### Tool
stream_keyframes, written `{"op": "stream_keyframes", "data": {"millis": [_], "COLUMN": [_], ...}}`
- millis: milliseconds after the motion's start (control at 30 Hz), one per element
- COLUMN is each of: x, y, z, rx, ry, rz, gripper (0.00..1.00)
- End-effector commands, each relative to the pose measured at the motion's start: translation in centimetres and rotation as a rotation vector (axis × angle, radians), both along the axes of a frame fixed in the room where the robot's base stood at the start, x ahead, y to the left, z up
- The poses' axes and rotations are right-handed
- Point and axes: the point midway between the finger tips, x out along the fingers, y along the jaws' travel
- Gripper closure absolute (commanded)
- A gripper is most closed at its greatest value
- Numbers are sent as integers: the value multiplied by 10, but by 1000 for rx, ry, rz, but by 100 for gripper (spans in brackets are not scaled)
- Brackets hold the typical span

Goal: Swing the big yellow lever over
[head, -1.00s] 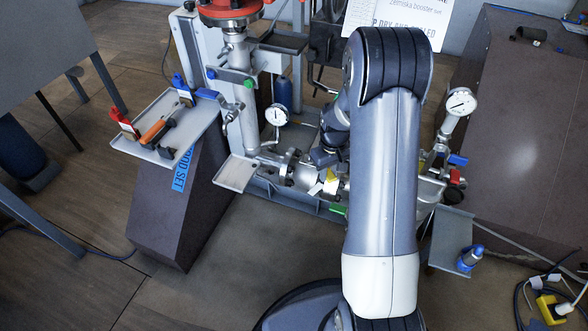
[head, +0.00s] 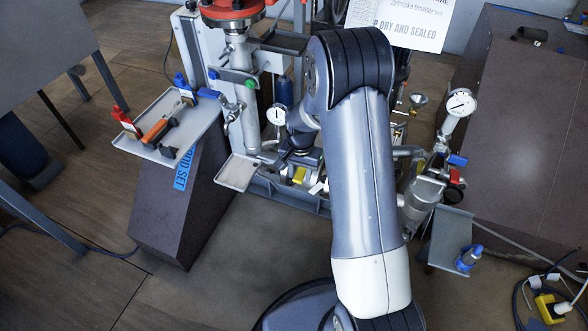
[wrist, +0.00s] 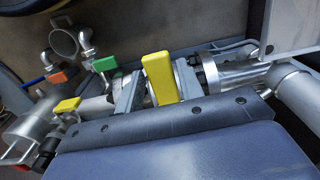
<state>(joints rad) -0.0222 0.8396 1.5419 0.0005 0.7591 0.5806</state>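The big yellow lever (wrist: 157,78) stands in the middle of the wrist view, above a silver pipe. My gripper (wrist: 160,70) has one grey finger on each side of the lever. The fingers are spread, with a dark gap showing at the left finger; contact at the right finger cannot be told. In the head view a piece of the yellow lever (head: 299,175) shows just below my gripper (head: 303,172). My arm and wrist hide much of the valve and pipe there.
Small green (wrist: 104,63), orange (wrist: 57,77) and yellow (wrist: 66,105) handles sit left of the lever. A gauge (head: 276,115) stands behind my wrist, another gauge (head: 461,102) at right. A tool tray (head: 165,125) is at left. Floor in front is open.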

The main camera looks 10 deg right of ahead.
Motion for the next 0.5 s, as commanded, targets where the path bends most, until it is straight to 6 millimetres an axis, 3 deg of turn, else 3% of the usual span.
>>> {"op": "stream_keyframes", "data": {"millis": [133,500], "x": [0,0], "y": [0,-1], "z": [0,8], "rx": [0,0], "ry": [0,0], "rz": [1,2], "gripper": [52,52]}}
